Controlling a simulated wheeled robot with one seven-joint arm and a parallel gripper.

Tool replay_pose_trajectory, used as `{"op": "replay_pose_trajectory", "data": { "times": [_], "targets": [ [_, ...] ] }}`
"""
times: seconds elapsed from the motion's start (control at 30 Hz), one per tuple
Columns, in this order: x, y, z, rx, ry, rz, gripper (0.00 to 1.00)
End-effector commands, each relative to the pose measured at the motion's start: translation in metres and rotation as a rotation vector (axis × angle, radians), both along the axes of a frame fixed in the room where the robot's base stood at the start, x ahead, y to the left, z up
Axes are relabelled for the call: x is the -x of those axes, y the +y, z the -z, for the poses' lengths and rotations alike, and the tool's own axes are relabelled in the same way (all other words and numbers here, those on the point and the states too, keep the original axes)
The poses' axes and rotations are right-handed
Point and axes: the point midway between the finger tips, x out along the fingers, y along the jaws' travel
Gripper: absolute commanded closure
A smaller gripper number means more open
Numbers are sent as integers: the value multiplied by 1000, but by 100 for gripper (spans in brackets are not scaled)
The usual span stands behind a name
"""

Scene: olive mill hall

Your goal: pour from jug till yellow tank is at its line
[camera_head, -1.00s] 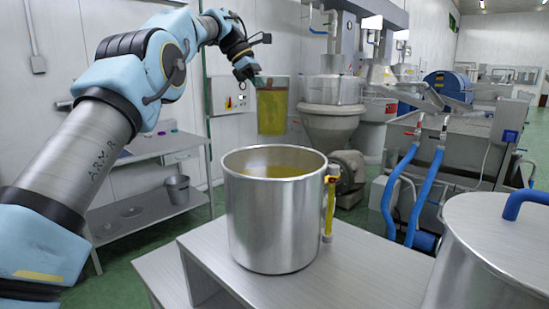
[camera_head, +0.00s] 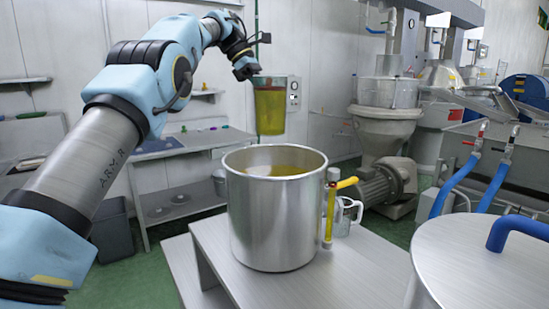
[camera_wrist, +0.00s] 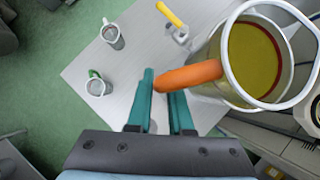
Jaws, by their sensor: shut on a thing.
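My gripper (camera_wrist: 165,108) is shut on the orange handle (camera_wrist: 188,76) of the jug. The jug (camera_head: 270,107) is see-through, looks upright and holds yellow liquid; it also shows in the wrist view (camera_wrist: 250,60). In the head view it hangs above the far rim of an open steel tank (camera_head: 270,225), apart from it. Yellow liquid (camera_head: 285,171) shows inside the tank. A sight tube (camera_head: 329,215) on the tank's right side is yellow over most of its length. A yellow lever (camera_head: 347,183) sticks out beside it.
The tank stands on a metal bench (camera_head: 350,268). A steel mug (camera_head: 346,215) is behind the tank's right side; two mugs (camera_wrist: 112,36) (camera_wrist: 97,88) show in the wrist view. A shelf table (camera_head: 180,150) stands behind.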

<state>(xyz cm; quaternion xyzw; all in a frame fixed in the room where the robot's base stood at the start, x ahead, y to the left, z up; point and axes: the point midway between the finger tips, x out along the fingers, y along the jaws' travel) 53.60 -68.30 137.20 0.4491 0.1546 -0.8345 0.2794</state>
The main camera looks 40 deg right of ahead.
Motion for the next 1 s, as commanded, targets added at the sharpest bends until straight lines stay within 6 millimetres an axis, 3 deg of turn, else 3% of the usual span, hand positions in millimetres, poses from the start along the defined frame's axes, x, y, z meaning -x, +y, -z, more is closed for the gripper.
{"op": "replay_pose_trajectory", "data": {
  "times": [0.27,1.0],
  "targets": [
    [3,1,-8,25,-36,0,100],
    [22,14,-41,221,-337,0,100]
  ]
}}
